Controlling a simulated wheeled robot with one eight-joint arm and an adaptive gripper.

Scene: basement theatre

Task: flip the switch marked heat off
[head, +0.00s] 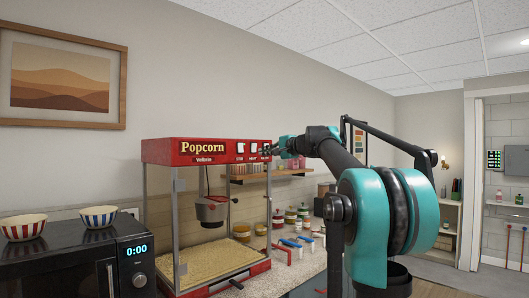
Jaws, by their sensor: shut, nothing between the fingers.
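A red popcorn machine (205,151) with a glass case stands on the counter at the centre. A row of small white rocker switches sits at the right of its top panel. The middle switch (254,147) has a tiny label beneath that seems to read HEAT; the left switch (240,148) is beside it. Its rocker position is too small to tell. My gripper (271,149) is shut and empty at the panel's right end, just right of the middle switch. It partly covers the rightmost switch. I cannot tell whether it touches the panel.
A black microwave (60,268) with two striped bowls (98,216) on top stands at the left. A wall shelf (270,175) and several jars (291,216) are behind my arm. Red, white and blue scoops (291,243) lie on the counter. A doorway opens at the right.

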